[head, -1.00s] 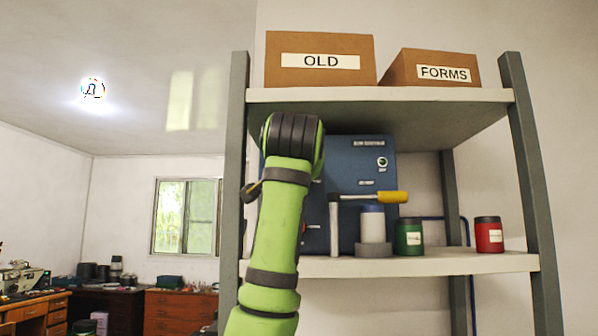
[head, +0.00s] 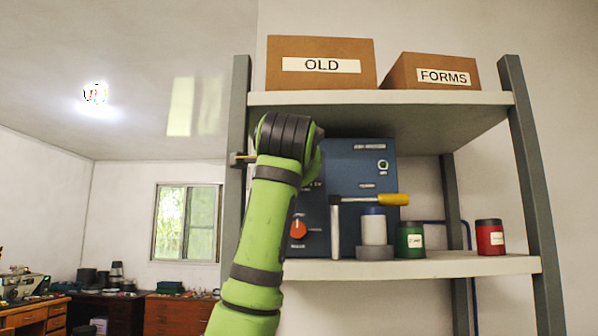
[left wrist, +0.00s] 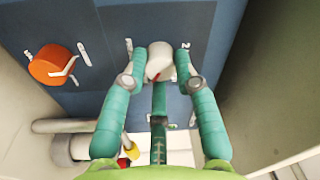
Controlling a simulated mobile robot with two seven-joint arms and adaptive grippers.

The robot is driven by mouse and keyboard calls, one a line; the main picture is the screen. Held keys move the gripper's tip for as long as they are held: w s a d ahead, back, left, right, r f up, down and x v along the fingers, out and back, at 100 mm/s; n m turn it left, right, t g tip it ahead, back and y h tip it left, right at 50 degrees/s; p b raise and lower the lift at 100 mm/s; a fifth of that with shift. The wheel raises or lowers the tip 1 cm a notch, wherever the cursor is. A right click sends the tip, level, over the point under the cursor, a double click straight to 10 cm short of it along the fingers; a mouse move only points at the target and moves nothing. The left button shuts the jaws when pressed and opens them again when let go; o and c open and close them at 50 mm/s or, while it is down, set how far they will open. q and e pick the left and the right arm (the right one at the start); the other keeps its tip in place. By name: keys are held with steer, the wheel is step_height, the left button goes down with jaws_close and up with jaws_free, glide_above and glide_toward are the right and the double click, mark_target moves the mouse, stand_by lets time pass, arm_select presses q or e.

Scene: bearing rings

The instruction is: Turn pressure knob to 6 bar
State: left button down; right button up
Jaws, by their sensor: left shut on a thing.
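The blue control panel (head: 360,165) stands on the shelf, partly hidden by my left arm. In the left wrist view, a pale knob (left wrist: 160,67) with a small red mark sits on the blue panel face (left wrist: 110,20). My left gripper (left wrist: 161,62) is shut on this knob, one teal finger on each side. White markings lie around the knob, but its setting cannot be read. In the head view the gripper and the pale knob are hidden behind the arm. My right gripper is in neither view.
An orange knob (head: 298,229) is on the panel's lower left; it also shows in the wrist view (left wrist: 50,65). A yellow-handled tool (head: 390,199), a white-bodied jar (head: 373,228), a green can (head: 410,240) and a red can (head: 489,237) stand right. A shelf post (head: 236,190) is close left.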

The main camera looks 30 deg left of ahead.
arm_select(q)
steer(key=shift+s+r, duration=0.1)
steer(key=shift+r, duration=0.15)
steer(key=c, duration=1)
jaws_free()
steer(key=shift+o, duration=0.2)
steer(key=shift+w+f, duration=0.2)
steer(key=shift+w, duration=0.1)
steer(key=v, duration=1.2)
